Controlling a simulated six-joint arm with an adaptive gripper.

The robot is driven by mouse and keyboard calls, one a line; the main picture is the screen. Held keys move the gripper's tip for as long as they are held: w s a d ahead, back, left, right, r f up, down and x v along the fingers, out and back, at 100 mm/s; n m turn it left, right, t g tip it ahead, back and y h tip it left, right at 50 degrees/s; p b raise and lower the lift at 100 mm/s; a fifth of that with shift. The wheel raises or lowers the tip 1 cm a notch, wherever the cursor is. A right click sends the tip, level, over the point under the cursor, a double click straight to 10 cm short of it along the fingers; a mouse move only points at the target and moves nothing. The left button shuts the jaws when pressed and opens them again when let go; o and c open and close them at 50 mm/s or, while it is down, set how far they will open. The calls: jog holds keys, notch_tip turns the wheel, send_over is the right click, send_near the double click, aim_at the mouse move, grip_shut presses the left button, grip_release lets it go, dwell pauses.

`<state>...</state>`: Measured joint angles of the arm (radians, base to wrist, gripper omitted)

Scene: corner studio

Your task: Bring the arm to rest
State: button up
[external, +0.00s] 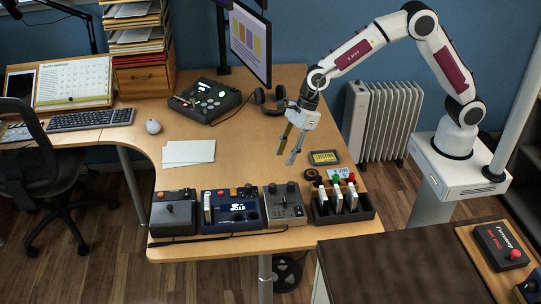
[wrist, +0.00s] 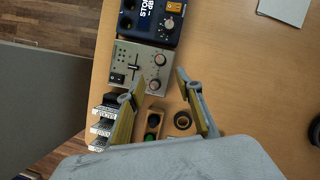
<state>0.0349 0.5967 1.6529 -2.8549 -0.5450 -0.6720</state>
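The grey control box (external: 285,205) stands at the desk's front edge and also shows in the wrist view (wrist: 127,71). In the wrist view it has two round dark knobs, one (wrist: 160,59) nearer the blue box and one at the right end (wrist: 155,85), plus a slider and a switch. Their scale numbers are too small to read, so I cannot tell their settings. My gripper (external: 285,157) is open and empty, held above the desk behind the box. In the wrist view, its fingertips (wrist: 160,78) lie either side of the right knob, apart from it.
A blue box (external: 231,208) with a lit display and its own knobs stands left of the grey box. A black joystick box (external: 173,213) is further left. A black tray (external: 343,207) with upright pieces is at right. Black ring and yellow-faced device (external: 324,157) lie behind.

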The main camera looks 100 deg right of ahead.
jog(key=w+d+r+m+t+h, duration=0.1)
jog(key=w+d+r+m+t, duration=0.35)
jog(key=m, duration=0.75)
jog(key=s+d+r+m+g+h, duration=0.1)
jog(key=s+d+r+m+h, duration=0.2)
jog(key=s+d+r+m, duration=0.35)
jog(key=s+d+r+m+h, duration=0.35)
jog(key=s+m, duration=0.35)
jog(key=m, duration=0.3)
jog(key=s+a+m+g+y, duration=0.3)
jog(key=s+m, duration=0.4)
jog(key=s, duration=0.9)
jog(key=s+a+r+m+y, duration=0.1)
jog(key=s+a+m, duration=0.1)
jog(key=s+a, duration=0.3)
jog(key=s+a+r+m+y, duration=0.2)
jog(key=s+a+m, duration=0.1)
jog(key=s, duration=0.8)
jog(key=shift+a+r+t, duration=0.3)
jog(key=shift+a+t, duration=0.05)
jog(key=shift+a, duration=0.55)
